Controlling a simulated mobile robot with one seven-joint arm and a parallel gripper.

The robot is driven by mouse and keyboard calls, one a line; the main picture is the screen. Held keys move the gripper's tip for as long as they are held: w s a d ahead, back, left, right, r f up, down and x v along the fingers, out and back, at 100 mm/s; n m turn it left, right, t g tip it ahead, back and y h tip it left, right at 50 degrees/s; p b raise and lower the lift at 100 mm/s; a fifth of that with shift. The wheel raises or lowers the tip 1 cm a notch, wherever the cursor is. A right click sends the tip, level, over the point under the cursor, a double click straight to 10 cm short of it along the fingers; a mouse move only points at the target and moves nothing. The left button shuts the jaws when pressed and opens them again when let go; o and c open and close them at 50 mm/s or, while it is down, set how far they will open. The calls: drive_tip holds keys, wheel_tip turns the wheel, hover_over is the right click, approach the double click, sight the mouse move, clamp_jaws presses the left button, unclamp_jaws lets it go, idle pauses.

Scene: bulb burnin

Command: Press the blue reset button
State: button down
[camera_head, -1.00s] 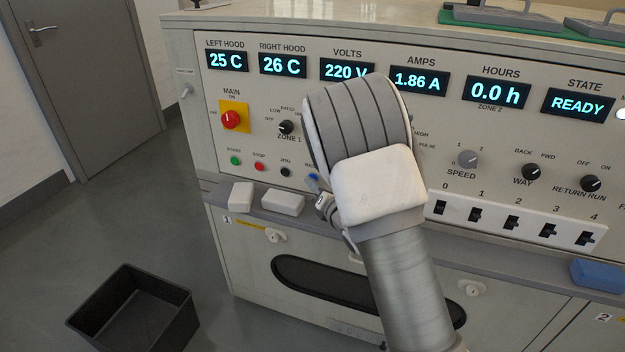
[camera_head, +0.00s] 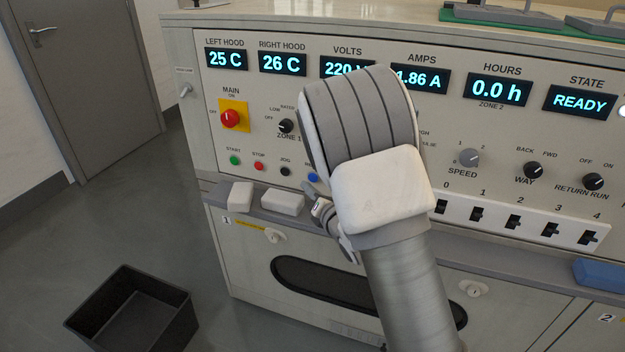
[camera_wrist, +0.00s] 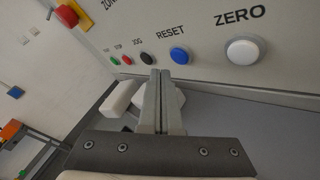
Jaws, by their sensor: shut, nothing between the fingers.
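The blue reset button (camera_wrist: 179,55) sits on the cream panel under the word RESET, between the black JOG button (camera_wrist: 147,59) and the large white ZERO button (camera_wrist: 242,50). In the head view the blue button (camera_head: 312,177) shows just above my gripper (camera_head: 309,190). In the wrist view my gripper (camera_wrist: 160,73) has its two fingers together and empty. Its tips appear just below and left of the blue button. I cannot tell the exact gap, but the button's face is uncovered. My arm hides part of the panel to the right of it.
Green (camera_head: 235,160) and red (camera_head: 259,166) buttons stand to the left. A grey ledge (camera_head: 222,196) below the panel carries white blocks (camera_head: 283,202), close to my gripper. The red main switch (camera_head: 230,118) is above left. A black bin (camera_head: 130,310) stands on the floor.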

drive_tip(key=s, duration=0.2)
drive_tip(key=s+a+b, duration=0.1)
drive_tip(key=s, duration=0.1)
drive_tip(key=shift+a, duration=0.15)
drive_tip(key=shift+w, duration=0.1)
idle(0.3)
